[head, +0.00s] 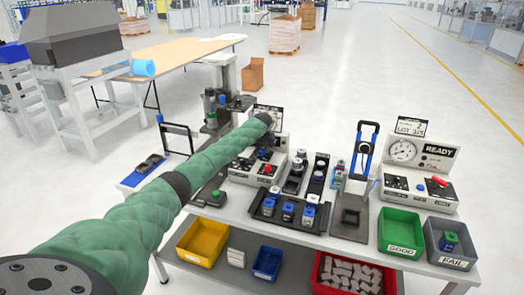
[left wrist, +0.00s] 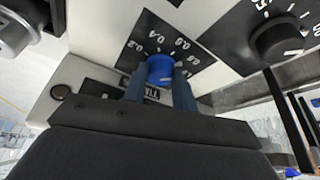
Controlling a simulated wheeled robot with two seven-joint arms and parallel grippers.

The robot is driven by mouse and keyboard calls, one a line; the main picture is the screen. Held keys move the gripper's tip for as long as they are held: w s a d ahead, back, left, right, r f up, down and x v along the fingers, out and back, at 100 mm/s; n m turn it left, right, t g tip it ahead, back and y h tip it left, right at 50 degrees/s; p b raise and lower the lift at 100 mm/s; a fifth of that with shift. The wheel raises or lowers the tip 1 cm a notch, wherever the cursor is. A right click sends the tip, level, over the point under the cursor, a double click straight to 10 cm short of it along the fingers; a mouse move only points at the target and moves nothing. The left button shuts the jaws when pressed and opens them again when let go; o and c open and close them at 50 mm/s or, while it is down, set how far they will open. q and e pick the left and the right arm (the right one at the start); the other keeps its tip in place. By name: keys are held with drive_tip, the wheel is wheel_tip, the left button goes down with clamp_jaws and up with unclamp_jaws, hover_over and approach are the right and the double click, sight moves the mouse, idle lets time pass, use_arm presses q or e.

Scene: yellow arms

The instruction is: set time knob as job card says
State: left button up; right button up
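A blue knob (left wrist: 160,69) sits on a black dial plate with marks such as 0.2, 0.4, 0.6 and 0.8. My left gripper (left wrist: 163,82) has its two fingers on either side of this knob, with no clear gap. In the head view my left gripper (head: 268,124) is at the back of the white control box (head: 241,171), and its fingers are largely hidden by the arm. A black knob (left wrist: 282,40) with a white pointer is on another dial at right. A small card (head: 272,110) stands behind the gripper, too small to read. My right gripper is not in view.
A red button (head: 266,168) is on the box front. Fixtures and a dark tray (head: 268,211) stand to its right. A second box with a gauge (head: 403,150) and a "LOT" card (head: 411,127) is at right.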

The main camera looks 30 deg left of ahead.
use_arm(q)
drive_tip(key=shift+c, duration=1.2)
